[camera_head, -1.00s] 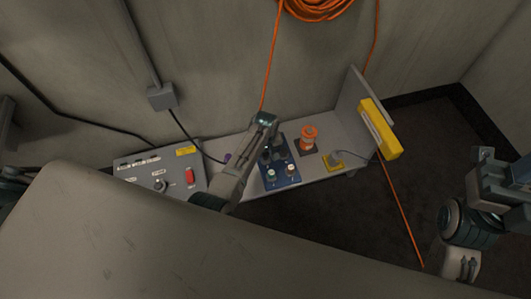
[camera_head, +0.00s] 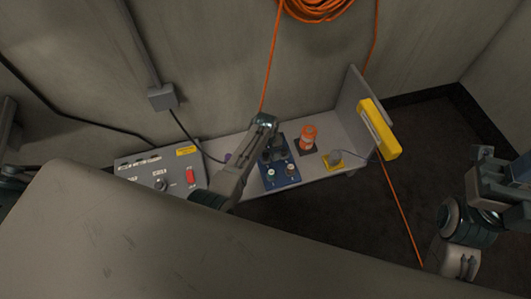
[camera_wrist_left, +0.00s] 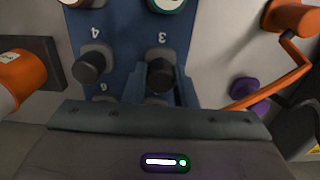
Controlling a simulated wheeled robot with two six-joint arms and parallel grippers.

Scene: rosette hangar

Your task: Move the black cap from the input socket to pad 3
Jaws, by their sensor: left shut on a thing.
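The blue board (camera_head: 281,180) with numbered pads stands on the grey bench. In the left wrist view its labels (camera_wrist_left: 162,38) appear upside down. My left gripper (camera_wrist_left: 160,92) is shut on a black cap (camera_wrist_left: 160,73) right beside the label 3, in line with that pad. Whether the cap is seated or slightly above the pad I cannot tell. Another black knob-like cap (camera_wrist_left: 90,66) stands by the label 4. In the head view my left gripper (camera_head: 267,151) reaches down at the board's far left part, and the held cap is hidden there. My right gripper (camera_head: 484,155) is at the right edge, its jaws unclear.
White-topped caps (camera_head: 271,171) sit on the near pads. A control panel (camera_head: 150,172) with a red switch is left. A purple object (camera_wrist_left: 249,90) is close to the gripper.

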